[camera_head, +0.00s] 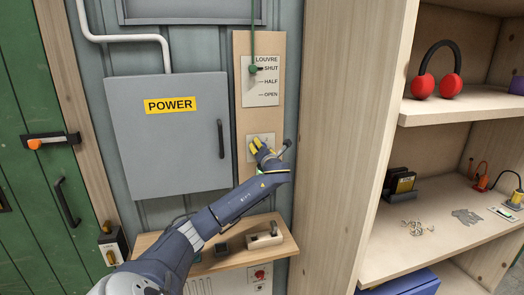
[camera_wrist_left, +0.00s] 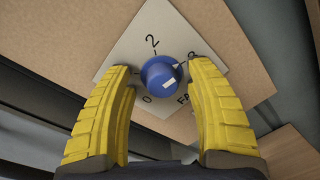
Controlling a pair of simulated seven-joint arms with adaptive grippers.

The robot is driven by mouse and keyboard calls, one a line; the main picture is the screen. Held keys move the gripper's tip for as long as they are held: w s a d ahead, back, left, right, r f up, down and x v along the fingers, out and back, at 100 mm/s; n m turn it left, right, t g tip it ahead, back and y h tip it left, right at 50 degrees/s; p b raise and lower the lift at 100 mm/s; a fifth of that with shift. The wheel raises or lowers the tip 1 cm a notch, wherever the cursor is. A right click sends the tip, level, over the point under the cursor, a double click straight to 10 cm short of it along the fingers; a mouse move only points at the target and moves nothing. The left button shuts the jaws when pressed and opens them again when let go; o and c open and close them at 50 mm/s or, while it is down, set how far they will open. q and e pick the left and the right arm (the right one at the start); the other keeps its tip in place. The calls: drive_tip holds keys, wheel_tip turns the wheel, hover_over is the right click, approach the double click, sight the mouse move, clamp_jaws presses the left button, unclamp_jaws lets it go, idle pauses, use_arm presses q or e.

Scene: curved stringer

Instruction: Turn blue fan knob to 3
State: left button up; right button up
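The blue fan knob (camera_wrist_left: 160,76) sits on a pale square plate (camera_wrist_left: 172,22) in the left wrist view. A white mark lies on the right part of the knob's face; I cannot tell exactly which number it points to. A 2 and a 0 are readable, and a figure at the right is partly hidden by a finger. My left gripper (camera_wrist_left: 160,85) is open, with its yellow fingers on either side of the knob and small gaps visible. In the head view, my left gripper (camera_head: 262,147) is in front of the plate (camera_head: 254,140) and hides the knob. My right gripper is out of view.
The louvre plate (camera_head: 261,95) with its green pull (camera_head: 253,69) at SHUT is above. A grey POWER box (camera_head: 170,150) is left. A wooden shelf (camera_head: 275,247) is below, and a cabinet wall (camera_head: 335,150) stands close on the right.

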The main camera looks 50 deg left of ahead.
use_arm(q)
drive_tip(key=v, duration=1.2)
idle(0.3)
drive_tip(key=shift+o, duration=0.2)
